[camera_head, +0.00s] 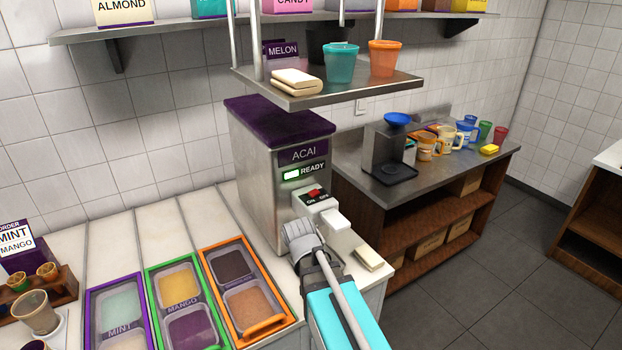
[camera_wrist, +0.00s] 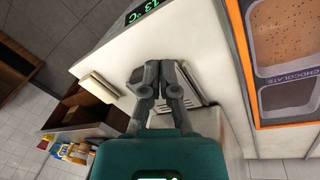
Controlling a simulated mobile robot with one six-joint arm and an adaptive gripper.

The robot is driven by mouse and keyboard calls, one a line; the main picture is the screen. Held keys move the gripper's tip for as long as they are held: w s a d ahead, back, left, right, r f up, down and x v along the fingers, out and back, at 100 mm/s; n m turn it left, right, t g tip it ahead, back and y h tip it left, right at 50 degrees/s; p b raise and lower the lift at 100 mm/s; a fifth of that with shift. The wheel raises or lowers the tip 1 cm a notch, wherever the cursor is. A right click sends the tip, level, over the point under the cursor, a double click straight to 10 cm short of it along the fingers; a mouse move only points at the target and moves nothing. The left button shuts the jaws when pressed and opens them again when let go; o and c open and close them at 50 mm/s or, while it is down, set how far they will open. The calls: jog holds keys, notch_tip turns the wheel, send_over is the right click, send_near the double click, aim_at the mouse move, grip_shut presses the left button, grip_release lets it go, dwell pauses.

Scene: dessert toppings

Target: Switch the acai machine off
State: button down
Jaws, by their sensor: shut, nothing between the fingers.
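The acai machine (camera_head: 257,185) is a steel box with a purple top, standing on the counter in the head view. Its green READY light (camera_head: 291,175) is lit. Below the light is a red switch (camera_head: 313,194) with ON and OFF marks; I cannot tell which way it is tilted. The switch does not show in the wrist view.
A cream block (camera_head: 369,258) lies right of my gripper on the counter (camera_head: 205,217). Topping tubs in an orange frame (camera_head: 217,250) sit left. A hanging shelf (camera_head: 340,90) with cups is above the machine. A side table (camera_head: 430,175) holds mugs and a grinder.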

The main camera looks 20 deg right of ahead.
jog(key=w+a+r+m+t+h+p, duration=0.1)
jog(key=w+r+m+p, duration=0.3)
jog(key=r, duration=0.5)
jog(key=w+a+r+m+h+p, duration=0.1)
jog(key=w+r+m+h+p, duration=0.3)
jog(key=w+r+p, duration=0.3)
jog(key=w+a+r+m+t+h+p, duration=0.1)
jog(key=w+r+m+h+p, duration=0.2)
jog(key=r+p, duration=0.5)
notch_tip(320, 180, up, 4)
jog(key=w+m, duration=0.1)
jog(key=w, duration=0.1)
jog(key=shift+w+a+f+t, duration=0.2)
jog(key=shift+w+a+t, duration=0.1)
jog(key=shift+a, duration=0.1)
jog(key=b, duration=0.6)
send_over(314, 193)
jog(key=a, duration=0.2)
jog(key=f, duration=0.6)
jog(key=shift+d, duration=0.2)
jog(key=shift+w+d+f+b, duration=0.1)
jog(key=shift+d+f+b, duration=0.1)
jog(key=shift+f+b, duration=0.75)
jog(key=shift+w+d+f+b, duration=0.1)
jog(key=shift+d+f+b, duration=0.05)
jog(key=shift+f+b, duration=0.75)
jog(key=shift+d, duration=0.1)
